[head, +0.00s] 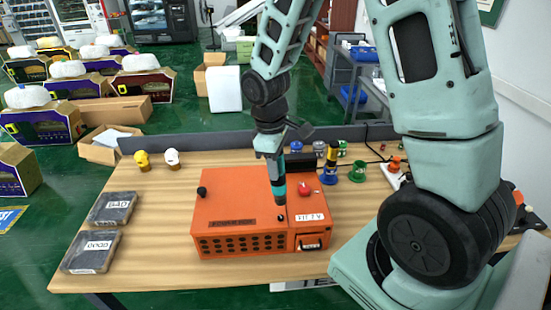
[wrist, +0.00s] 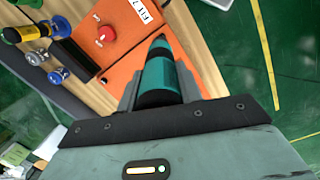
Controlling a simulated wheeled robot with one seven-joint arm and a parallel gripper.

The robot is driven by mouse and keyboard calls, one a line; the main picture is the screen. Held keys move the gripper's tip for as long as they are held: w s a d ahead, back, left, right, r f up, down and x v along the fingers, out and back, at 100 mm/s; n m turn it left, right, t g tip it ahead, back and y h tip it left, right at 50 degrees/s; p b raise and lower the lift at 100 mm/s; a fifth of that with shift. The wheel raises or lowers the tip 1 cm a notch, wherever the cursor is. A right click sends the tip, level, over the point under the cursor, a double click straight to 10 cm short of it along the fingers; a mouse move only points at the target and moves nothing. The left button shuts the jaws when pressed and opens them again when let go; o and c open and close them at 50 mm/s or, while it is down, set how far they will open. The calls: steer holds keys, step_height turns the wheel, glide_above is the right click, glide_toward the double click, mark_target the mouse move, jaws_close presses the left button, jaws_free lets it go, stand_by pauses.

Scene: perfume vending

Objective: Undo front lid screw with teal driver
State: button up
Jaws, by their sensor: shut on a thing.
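The teal driver (head: 278,186) hangs nearly upright over the orange box (head: 235,205), its dark tip close above the lid's front edge. A small dark spot (head: 281,217), likely the front lid screw, shows just below the tip; I cannot tell whether they touch. My gripper (head: 275,165) is shut on the driver's upper part. In the wrist view the driver (wrist: 161,72) sits between both fingers of my gripper (wrist: 158,88), above the box (wrist: 135,32). The driver hides the screw there.
A red button (head: 303,190) and a black knob (head: 202,191) rise from the box top. Two dark labelled trays (head: 92,251) lie at left. A yellow-and-blue driver (head: 331,165) and several coloured parts stand behind the box.

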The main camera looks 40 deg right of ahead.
steer(key=shift+f+b, duration=2.6)
steer(key=shift+f, duration=0.35)
